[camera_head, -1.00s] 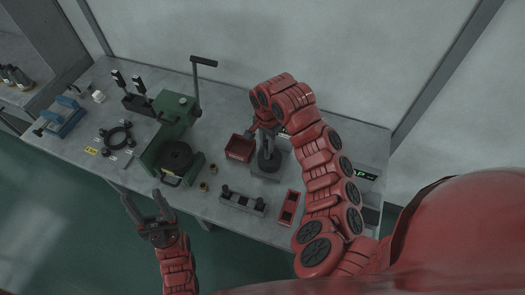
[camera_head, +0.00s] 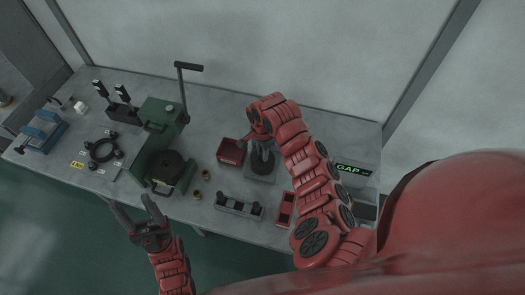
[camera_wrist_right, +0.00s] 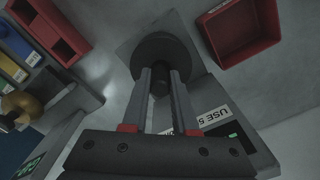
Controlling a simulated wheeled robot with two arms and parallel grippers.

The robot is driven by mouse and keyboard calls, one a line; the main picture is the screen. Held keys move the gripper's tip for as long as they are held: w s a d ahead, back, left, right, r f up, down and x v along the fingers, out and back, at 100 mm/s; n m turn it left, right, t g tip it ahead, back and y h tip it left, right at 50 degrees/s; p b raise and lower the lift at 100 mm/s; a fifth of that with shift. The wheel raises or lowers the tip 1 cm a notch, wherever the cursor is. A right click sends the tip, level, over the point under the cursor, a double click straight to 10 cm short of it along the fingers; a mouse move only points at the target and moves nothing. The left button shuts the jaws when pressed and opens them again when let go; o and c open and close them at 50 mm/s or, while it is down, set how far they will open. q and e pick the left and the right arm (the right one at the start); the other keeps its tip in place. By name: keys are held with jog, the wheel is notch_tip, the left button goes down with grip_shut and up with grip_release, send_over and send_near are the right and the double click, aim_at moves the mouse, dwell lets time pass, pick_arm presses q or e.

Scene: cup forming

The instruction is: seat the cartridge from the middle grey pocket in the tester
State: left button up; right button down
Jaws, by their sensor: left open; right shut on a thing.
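The tester appears to be a black round seat (camera_head: 264,168) on a square grey plate; the seat also shows in the right wrist view (camera_wrist_right: 150,48). My right gripper (camera_head: 262,150) is over this seat. In the right wrist view it is shut on a dark cylindrical cartridge (camera_wrist_right: 160,83), in line with the seat. I cannot tell whether the cartridge touches it. The grey pocket block (camera_head: 238,207) stands nearer the front, with a black cartridge at each end and its middle empty. My left gripper (camera_head: 132,205) is open and empty in front of the table's edge.
A red bin (camera_head: 231,152) is close left of the seat, and a red tray (camera_head: 286,209) is front right. A GAP display (camera_head: 353,169) stands to the right. A green press (camera_head: 160,135) with a tall lever and two small brass rings (camera_head: 196,194) are to the left.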

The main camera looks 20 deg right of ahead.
jog(key=shift+w+f, duration=0.1)
jog(key=shift+f, duration=0.15)
jog(key=c, duration=0.7)
grip_release()
jog(key=shift+r, duration=0.4)
notch_tip(320, 180, up, 3)
jog(key=shift+f+b, duration=0.2)
jog(key=shift+b, duration=0.5)
notch_tip(320, 180, up, 9)
jog(key=p, duration=0.3)
